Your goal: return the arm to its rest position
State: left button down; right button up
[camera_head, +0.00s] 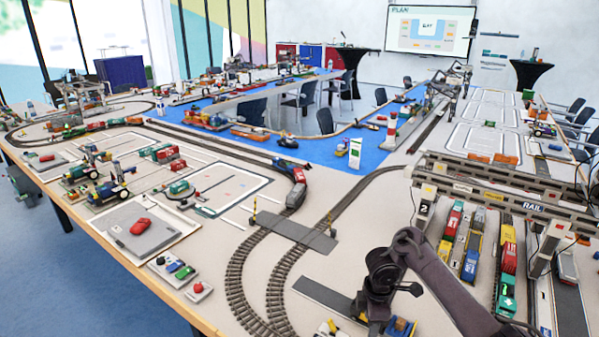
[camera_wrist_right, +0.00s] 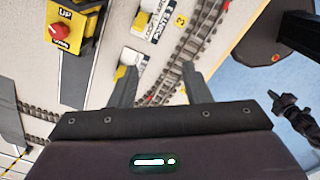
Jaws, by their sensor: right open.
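My right arm (camera_head: 440,275) comes in from the lower right of the head view and bends down at a dark joint. Its hand hangs over the front part of the table, and its fingertips are hard to make out there. In the right wrist view my right gripper (camera_wrist_right: 160,88) has its two grey fingers spread apart with nothing between them. My left gripper does not show in the head view.
A yellow control box (camera_wrist_right: 72,40) with a red knob is near the right hand. Curved track (camera_head: 245,272) runs to the left. Blue floor lies beyond the table edge.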

jog(key=s+a+f+m+t+y, duration=0.1)
jog(key=s+a+f+m+t, duration=0.3)
jog(key=s+a, duration=0.55)
jog(key=s+d+r+m, duration=0.5)
jog(key=s+d+m, duration=0.1)
jog(key=s, duration=0.3)
jog(key=s+d+r+m, duration=0.5)
jog(key=s+m, duration=0.1)
jog(key=s, duration=0.4)
notch_tip(320, 180, down, 33)
jog(key=s+g+b, duration=0.1)
jog(key=g+b, duration=0.1)
jog(key=b, duration=0.3)
pick_arm(q)
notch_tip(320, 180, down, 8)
jog(key=b, duration=0.3)
pick_arm(e)
jog(key=s+d+f, duration=0.1)
jog(key=s+f, duration=0.9)
jog(key=f, duration=0.1)
jog(key=s+d+f+n+g+h, duration=0.1)
jog(key=s+d+f, duration=0.1)
jog(key=s+f, duration=0.8)
jog(key=shift+d+f, duration=0.3)
jog(key=shift+f, duration=0.45)
